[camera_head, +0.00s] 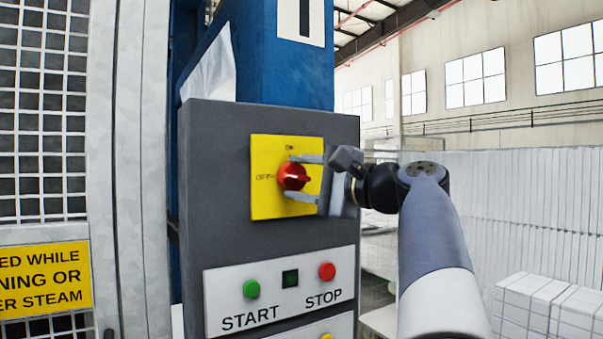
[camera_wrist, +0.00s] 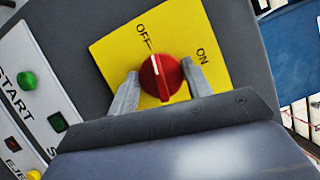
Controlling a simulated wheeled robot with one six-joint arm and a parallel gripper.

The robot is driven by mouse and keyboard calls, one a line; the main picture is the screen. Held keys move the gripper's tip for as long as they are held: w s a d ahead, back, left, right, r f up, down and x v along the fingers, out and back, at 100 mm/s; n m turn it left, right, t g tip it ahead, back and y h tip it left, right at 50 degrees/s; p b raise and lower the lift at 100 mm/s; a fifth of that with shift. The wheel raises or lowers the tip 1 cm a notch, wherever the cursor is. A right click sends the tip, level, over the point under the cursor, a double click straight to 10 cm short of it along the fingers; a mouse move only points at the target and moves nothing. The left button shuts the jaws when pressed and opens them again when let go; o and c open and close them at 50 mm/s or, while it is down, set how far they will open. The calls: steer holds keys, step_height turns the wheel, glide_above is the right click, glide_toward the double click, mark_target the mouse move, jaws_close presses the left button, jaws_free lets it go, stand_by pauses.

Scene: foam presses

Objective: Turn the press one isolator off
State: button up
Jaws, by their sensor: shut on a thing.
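The press isolator is a red rotary knob (camera_head: 293,176) on a yellow plate (camera_head: 266,208) on the grey control box. The plate reads ON at the top and OFF at the left. In the wrist view the red knob (camera_wrist: 163,78) has a white mark that points toward the OFF label. My gripper (camera_head: 290,176) reaches in from the right, one finger above the knob and one below it. In the wrist view my gripper (camera_wrist: 160,68) has its fingers on both sides of the knob, shut on it. The fingers hide part of the knob's sides.
Below the isolator are a green START button (camera_head: 251,289), a dark indicator (camera_head: 290,278) and a red STOP button (camera_head: 327,271). A mesh guard (camera_head: 40,120) with a yellow warning sign (camera_head: 45,278) stands at the left. White foam blocks (camera_head: 550,305) are at the lower right.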

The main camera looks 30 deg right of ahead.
steer(key=shift+n+g+p, duration=0.3)
steer(key=shift+n+g, duration=0.1)
steer(key=shift+n, duration=0.5)
steer(key=o, duration=1)
steer(key=shift+s, duration=0.1)
steer(key=b+v, duration=0.1)
steer(key=v, duration=0.9)
steer(key=shift+s+b, duration=0.25)
steer(key=shift+b, duration=0.05)
steer(key=shift+w+r, duration=0.1)
steer(key=p+x, duration=0.1)
steer(key=x, duration=0.9)
steer(key=shift+w+p, duration=0.3)
steer(key=shift+p, duration=0.05)
